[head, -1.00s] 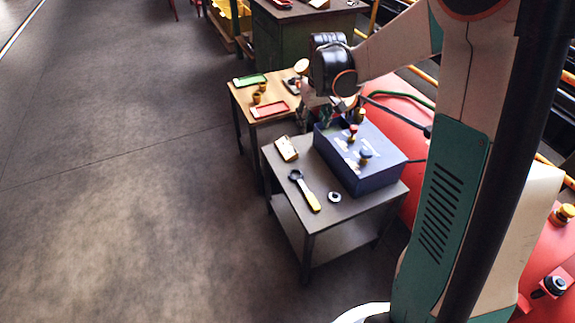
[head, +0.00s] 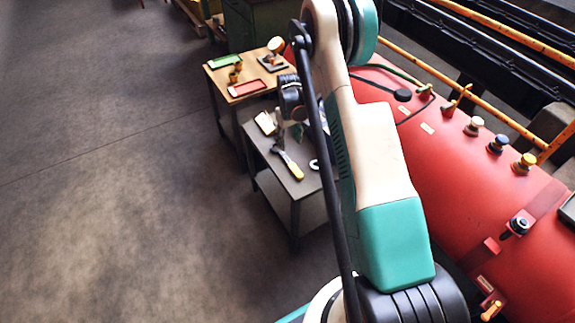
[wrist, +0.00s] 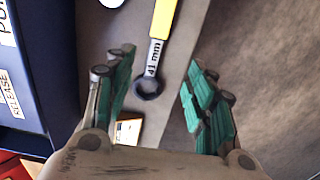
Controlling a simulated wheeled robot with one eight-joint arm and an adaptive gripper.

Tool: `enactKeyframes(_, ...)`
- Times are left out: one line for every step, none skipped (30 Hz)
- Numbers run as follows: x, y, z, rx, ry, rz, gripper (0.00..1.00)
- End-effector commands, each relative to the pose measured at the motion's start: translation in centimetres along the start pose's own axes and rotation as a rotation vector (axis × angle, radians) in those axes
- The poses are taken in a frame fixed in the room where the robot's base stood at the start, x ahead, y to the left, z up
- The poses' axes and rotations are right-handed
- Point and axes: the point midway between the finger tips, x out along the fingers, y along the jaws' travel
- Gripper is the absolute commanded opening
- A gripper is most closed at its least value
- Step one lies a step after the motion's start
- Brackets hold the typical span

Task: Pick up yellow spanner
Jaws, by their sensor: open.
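The yellow spanner (head: 291,166) lies on the grey table (head: 270,161), its yellow handle toward the table's front edge. In the wrist view the spanner (wrist: 157,50) shows its yellow handle at the top and its dark ring end, with "41 mm" on the shank, pointing down the picture. My gripper (wrist: 157,92) is open, its green-padded fingers apart on either side of the ring end. Nothing is between the pads in its grip. In the head view my gripper (head: 288,130) is above the table near the ring end, partly hidden by my arm.
A dark blue box (wrist: 50,60) with labels stands on the table beside the spanner. A small tray (head: 265,123) and a metal ring (head: 314,164) lie on the same table. A wooden table (head: 223,75) with green and red trays stands behind. A red boiler (head: 440,150) is at right.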

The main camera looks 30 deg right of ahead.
Motion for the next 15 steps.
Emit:
enactKeyframes(1.0,0.0,0.0,0.000,0.000,0.000,0.50)
enactKeyframes(1.6,0.0,0.0,0.000,0.000,0.000,0.50)
enactKeyframes(2.4,0.0,0.0,0.000,0.000,0.000,0.50)
enactKeyframes(3.0,0.0,0.0,0.000,0.000,0.000,0.50)
enactKeyframes(3.6,0.0,0.0,0.000,0.000,0.000,0.50)
enactKeyframes(4.4,0.0,-0.1,0.000,0.001,0.000,0.50)
enactKeyframes(4.9,0.0,-0.1,0.000,0.001,0.000,0.50)
enactKeyframes(5.4,0.0,0.0,0.000,0.001,0.000,0.50)
enactKeyframes(6.0,0.0,0.0,0.000,0.001,0.000,0.50)
enactKeyframes(6.4,0.0,-0.1,0.000,0.001,0.000,0.50)
enactKeyframes(6.8,0.0,-0.1,0.000,0.001,0.000,0.50)
enactKeyframes(7.2,0.0,-0.1,0.000,0.001,0.000,0.50)
enactKeyframes(7.4,0.0,-0.1,0.000,0.001,0.000,0.50)
enactKeyframes(7.5,0.0,-0.1,0.000,0.001,0.000,0.50)
enactKeyframes(7.7,0.0,-0.1,0.000,0.001,0.000,0.50)
